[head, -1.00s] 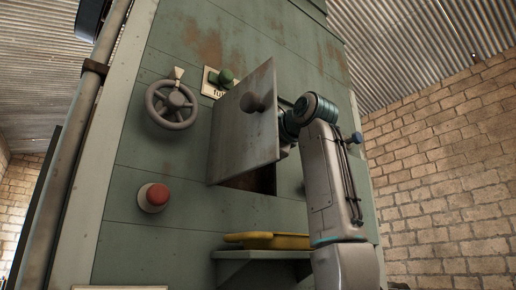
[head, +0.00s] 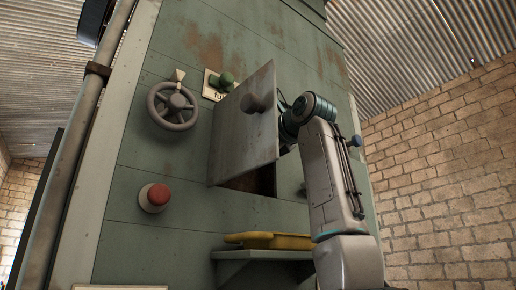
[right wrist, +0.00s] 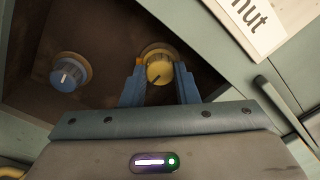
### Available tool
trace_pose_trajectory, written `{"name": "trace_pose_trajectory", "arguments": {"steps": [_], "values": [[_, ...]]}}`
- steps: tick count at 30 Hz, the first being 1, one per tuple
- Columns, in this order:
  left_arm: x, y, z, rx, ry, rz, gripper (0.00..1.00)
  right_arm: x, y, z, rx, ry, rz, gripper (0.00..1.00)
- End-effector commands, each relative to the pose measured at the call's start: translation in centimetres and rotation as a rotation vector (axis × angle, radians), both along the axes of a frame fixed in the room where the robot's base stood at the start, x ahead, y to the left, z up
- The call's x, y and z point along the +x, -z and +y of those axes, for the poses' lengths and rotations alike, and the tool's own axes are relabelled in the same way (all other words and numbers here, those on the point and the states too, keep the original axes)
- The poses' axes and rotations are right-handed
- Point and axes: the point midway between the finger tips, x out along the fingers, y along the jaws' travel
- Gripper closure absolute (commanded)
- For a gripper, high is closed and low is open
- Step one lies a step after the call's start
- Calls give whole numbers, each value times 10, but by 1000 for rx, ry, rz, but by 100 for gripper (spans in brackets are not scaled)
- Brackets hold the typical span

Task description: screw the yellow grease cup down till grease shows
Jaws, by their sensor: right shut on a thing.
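The yellow grease cup (right wrist: 159,68) shows in the right wrist view as a round knob with a dark mark on its face. It sits in a tan collar on the dark back of a recess. My right gripper (right wrist: 160,74) has its two blue fingers on either side of the cup, shut on it. I cannot make out any grease around the cup. In the head view the open metal door (head: 243,130) hides the cup and my right fingers. My left gripper is not in view.
A blue knob (right wrist: 67,75) is left of the cup in the recess. A white label (right wrist: 254,22) is at upper right. The head view shows a handwheel (head: 172,106), a red button (head: 154,197), a green knob (head: 226,79) and a yellow tray (head: 270,240) on a shelf.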

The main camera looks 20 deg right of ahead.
Motion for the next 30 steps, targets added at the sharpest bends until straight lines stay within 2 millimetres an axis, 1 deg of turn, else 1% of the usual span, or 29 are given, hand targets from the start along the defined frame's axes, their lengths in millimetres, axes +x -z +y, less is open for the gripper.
{"name": "trace_pose_trajectory", "arguments": {"steps": [11,12,14,15,25,28,30], "values": [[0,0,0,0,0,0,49,0,0,0,5,0,3,95],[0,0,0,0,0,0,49,0,0,0,5,0,3,71],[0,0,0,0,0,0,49,0,0,0,5,0,3,59],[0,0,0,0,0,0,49,0,0,0,5,0,3,51],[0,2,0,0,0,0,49,-2,1,-1,5,0,1,51],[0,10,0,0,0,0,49,-12,2,-4,5,0,-1,51],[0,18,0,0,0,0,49,-24,4,-8,5,1,-2,51]]}}
